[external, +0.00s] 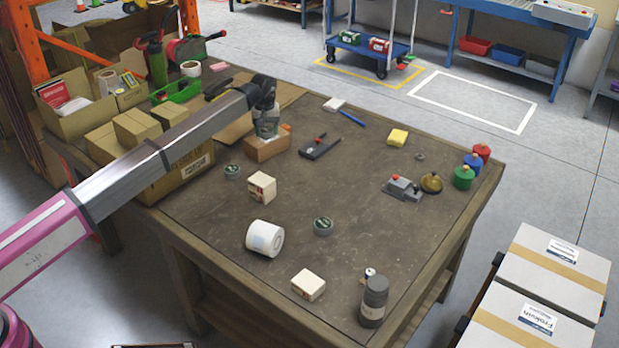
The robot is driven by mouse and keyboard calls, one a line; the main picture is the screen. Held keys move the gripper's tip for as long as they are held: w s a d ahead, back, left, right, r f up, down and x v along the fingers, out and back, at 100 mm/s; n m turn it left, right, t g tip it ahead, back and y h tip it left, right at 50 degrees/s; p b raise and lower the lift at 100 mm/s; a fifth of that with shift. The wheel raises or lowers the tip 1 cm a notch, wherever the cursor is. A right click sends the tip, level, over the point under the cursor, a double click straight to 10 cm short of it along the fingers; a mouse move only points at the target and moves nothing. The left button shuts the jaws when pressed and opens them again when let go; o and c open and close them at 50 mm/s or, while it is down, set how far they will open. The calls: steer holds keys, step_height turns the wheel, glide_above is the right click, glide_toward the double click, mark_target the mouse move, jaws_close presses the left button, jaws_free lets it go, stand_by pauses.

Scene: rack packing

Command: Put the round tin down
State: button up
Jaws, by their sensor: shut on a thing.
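My gripper (267,116) is at the far left part of the table, pointing down and shut on a small greyish-green thing, which looks like the round tin (266,129). The fingers hide much of it. It is right above or against a small brown box (266,147); I cannot tell whether they touch. Two other low round tins, grey with green tops, stand on the table (400,225): one at the left (232,172) and one near the middle (323,226).
Around are a cream box (262,187), a white roll (265,238), another cream box (308,285), a dark jar (374,301), a black tool (319,147) and a grey device (402,188). Cartons (180,175) crowd the left edge. The table's middle right is clear.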

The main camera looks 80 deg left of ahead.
mark_target(266, 129)
steer(key=o, duration=0.9)
steer(key=shift+f, duration=0.1)
steer(key=shift+o, duration=0.2)
step_height(266, 129, up, 12)
